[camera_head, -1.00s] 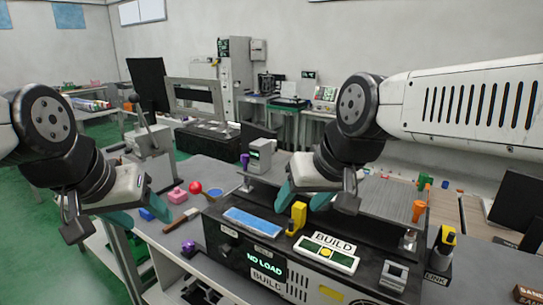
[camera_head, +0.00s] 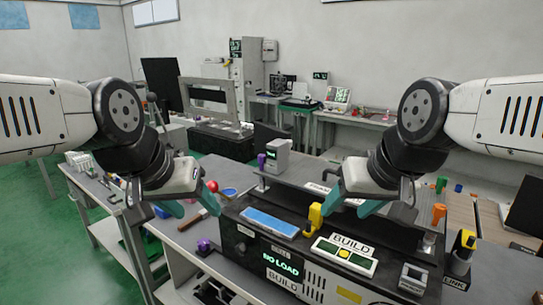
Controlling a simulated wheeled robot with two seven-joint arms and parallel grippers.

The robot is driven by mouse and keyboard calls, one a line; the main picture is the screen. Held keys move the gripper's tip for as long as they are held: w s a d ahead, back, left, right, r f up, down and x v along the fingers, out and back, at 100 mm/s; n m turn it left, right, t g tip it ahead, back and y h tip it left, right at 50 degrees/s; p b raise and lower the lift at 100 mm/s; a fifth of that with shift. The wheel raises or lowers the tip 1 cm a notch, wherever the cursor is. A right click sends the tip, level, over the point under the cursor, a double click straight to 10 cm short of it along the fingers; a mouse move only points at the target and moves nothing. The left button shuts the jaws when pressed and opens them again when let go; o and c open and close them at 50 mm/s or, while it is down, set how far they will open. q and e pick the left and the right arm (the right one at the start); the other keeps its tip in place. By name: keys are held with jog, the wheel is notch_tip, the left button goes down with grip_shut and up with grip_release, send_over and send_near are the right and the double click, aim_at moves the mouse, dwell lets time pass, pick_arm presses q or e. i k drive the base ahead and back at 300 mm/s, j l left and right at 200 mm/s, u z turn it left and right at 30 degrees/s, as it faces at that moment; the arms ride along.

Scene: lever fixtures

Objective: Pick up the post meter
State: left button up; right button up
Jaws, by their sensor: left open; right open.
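A small grey box with a dark screen (camera_head: 412,278) sits at the right front corner of the black fixture (camera_head: 240,240). A taller grey device (camera_head: 277,157) stands at the fixture's back left. No readable label tells me which one is the post meter. My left gripper (camera_head: 168,209) is open and empty, left of the fixture by the table's edge. My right gripper (camera_head: 352,207) is open and empty above the fixture, right of a yellow upright part (camera_head: 315,217). Both meter-like devices are apart from the grippers.
The fixture carries a blue plate (camera_head: 270,222) and a BUILD panel (camera_head: 345,255). A yellow-and-black tool (camera_head: 463,246) and an orange part (camera_head: 439,213) stand right. A red ball (camera_head: 212,186) and a purple knob (camera_head: 204,246) are left. Green floor is open at the left.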

aim_at(277, 150)
jog(key=z, duration=1.45)
jog(key=k+j+u, duration=0.1)
jog(key=u, duration=1.15)
jog(key=k+l+z, duration=0.1)
jog(key=l, duration=0.25)
jog(key=k+l+z, duration=0.15)
jog(key=l, duration=0.2)
jog(key=l+z, duration=0.1)
jog(key=l, duration=0.25)
